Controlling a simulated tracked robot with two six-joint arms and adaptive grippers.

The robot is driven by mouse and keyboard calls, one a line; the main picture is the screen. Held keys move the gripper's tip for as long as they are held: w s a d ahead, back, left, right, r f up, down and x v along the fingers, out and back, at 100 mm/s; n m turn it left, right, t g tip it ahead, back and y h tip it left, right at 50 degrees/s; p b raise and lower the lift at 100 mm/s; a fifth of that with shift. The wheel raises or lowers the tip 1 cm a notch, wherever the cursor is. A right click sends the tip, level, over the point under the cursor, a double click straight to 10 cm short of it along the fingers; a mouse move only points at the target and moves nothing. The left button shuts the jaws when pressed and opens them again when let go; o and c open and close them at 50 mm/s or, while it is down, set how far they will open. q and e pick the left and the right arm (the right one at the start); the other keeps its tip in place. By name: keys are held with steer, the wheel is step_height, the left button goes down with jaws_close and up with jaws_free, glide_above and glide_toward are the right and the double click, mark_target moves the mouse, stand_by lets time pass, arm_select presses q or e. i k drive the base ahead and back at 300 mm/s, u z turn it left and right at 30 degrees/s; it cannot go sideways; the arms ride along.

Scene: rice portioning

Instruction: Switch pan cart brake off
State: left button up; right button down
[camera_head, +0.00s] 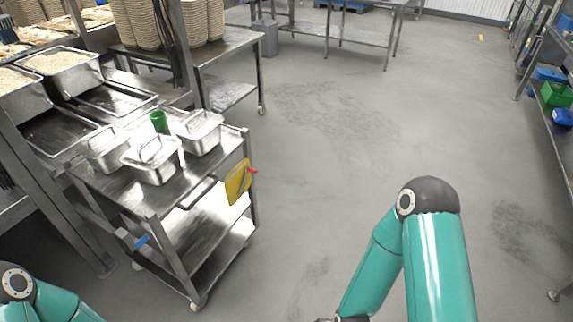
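The metal pan cart (165,215) stands at the left, with lidded steel pans (150,160) on its top. A yellow plate (236,184) is on the cart's right end, with a small red lever (252,171) sticking out to the right of it. A blue handle or tag (142,241) is on the cart's near side. I cannot tell from this view which part is the brake or how it is set. My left arm shows only at the bottom left corner and my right arm at the bottom right, apart from the cart. Neither gripper shows clearly within the picture.
A green cup (159,121) stands among the pans. A counter with food trays (60,60) is behind the cart at left. A steel table with stacked bowls (230,45) is farther back. Shelving with crates (556,94) is at right. The grey floor between is clear.

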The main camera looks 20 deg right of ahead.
mark_target(247, 170)
steer(key=z, duration=0.25)
steer(key=i, duration=1.25)
steer(key=u, duration=0.55)
